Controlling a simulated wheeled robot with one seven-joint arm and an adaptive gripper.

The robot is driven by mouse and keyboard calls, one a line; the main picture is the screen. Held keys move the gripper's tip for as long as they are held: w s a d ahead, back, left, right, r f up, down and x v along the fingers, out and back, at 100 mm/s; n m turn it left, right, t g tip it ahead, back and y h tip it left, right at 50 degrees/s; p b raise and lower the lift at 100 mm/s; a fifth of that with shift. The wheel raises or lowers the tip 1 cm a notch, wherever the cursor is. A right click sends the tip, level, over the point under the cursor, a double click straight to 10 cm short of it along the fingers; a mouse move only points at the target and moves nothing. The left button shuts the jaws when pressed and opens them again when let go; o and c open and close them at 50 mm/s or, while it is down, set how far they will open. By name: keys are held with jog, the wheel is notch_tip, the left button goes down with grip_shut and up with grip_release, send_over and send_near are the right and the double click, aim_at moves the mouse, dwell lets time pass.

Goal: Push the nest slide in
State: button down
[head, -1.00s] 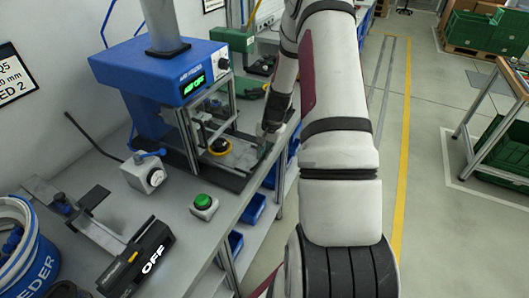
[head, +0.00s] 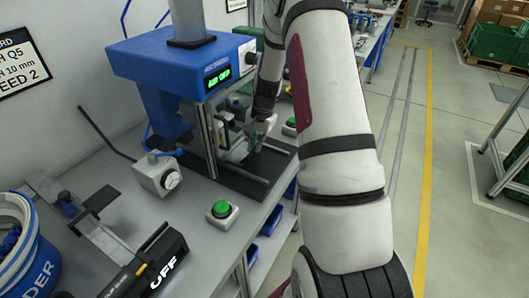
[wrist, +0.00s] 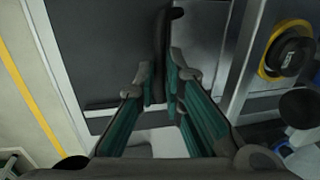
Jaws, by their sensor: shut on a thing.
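The nest slide shows in the wrist view as a grey metal plate (wrist: 202,35) with a dark upright handle (wrist: 164,45) at its end. A round black part with a yellow ring (wrist: 288,52) lies to the right of the plate. My gripper (wrist: 158,82) has its green-padded fingers on either side of the handle and is shut on it. In the head view my gripper (head: 257,138) is at the front opening of the blue press (head: 175,65). My gripper and the press frame hide most of the slide there, and the ringed part cannot be made out.
A green button box (head: 222,213) stands on the bench in front of the press. A grey box with a dial (head: 160,176) is left of it.

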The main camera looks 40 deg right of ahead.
jog(key=shift+w+a+b, duration=0.2)
jog(key=shift+w, duration=0.3)
jog(key=shift+w+a+b, duration=0.2)
jog(key=shift+w, duration=0.3)
jog(key=c, duration=1.7)
grip_release()
jog(key=shift+w, duration=0.15)
jog(key=shift+r, duration=0.15)
jog(key=r, duration=0.4)
jog(key=s+r, duration=0.1)
jog(key=r, duration=0.2)
jog(key=s+d+r, duration=0.1)
jog(key=r, duration=0.3)
jog(key=shift+s+r, duration=0.2)
jog(key=shift+r, duration=0.1)
